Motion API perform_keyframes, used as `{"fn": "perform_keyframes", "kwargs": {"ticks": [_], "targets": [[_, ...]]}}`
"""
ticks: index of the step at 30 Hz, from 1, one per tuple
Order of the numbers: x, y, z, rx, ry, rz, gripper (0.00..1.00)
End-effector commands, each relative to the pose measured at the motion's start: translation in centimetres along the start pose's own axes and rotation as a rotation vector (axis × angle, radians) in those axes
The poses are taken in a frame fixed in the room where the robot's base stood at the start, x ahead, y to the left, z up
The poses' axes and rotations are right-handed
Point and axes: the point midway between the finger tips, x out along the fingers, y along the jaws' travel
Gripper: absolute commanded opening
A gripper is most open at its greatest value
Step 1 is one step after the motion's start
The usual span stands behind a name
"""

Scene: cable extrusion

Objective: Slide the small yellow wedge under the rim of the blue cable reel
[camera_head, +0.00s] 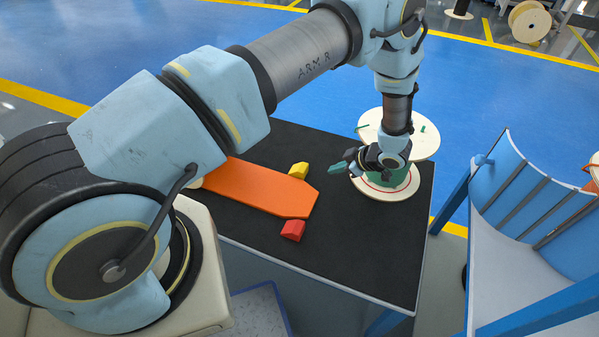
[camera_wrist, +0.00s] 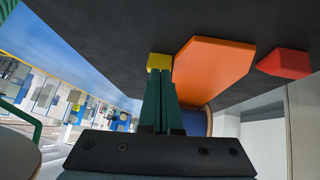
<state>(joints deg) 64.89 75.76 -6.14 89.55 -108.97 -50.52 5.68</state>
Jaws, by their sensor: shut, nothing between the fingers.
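The small yellow wedge (camera_head: 298,170) lies on the black table top at the far edge of an orange board. In the wrist view the wedge (camera_wrist: 159,62) shows just past my fingertips. My gripper (camera_head: 337,168) is shut and empty, its green fingers pointing left toward the wedge with a gap between. The fingers (camera_wrist: 160,85) are together in the wrist view. A blue curved thing (camera_wrist: 196,122), partly hidden behind the fingers and the orange board, may be the blue reel; I cannot tell. In the head view my arm hides that side.
The orange board (camera_head: 260,188) lies beside the wedge, with a red block (camera_head: 293,230) near its front edge. A cream-flanged reel with green cable (camera_head: 425,146) stands at the table's right, behind my gripper. A blue-framed cart (camera_head: 530,250) stands right of the table (camera_head: 345,250).

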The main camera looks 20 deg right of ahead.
Motion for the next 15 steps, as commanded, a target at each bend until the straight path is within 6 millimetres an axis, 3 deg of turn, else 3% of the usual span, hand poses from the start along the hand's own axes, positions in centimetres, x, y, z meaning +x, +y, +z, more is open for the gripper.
{"fn": "perform_keyframes", "kwargs": {"ticks": [15], "targets": [[6.2,0.0,0.1,-0.002,0.0,0.0,0.0]]}}
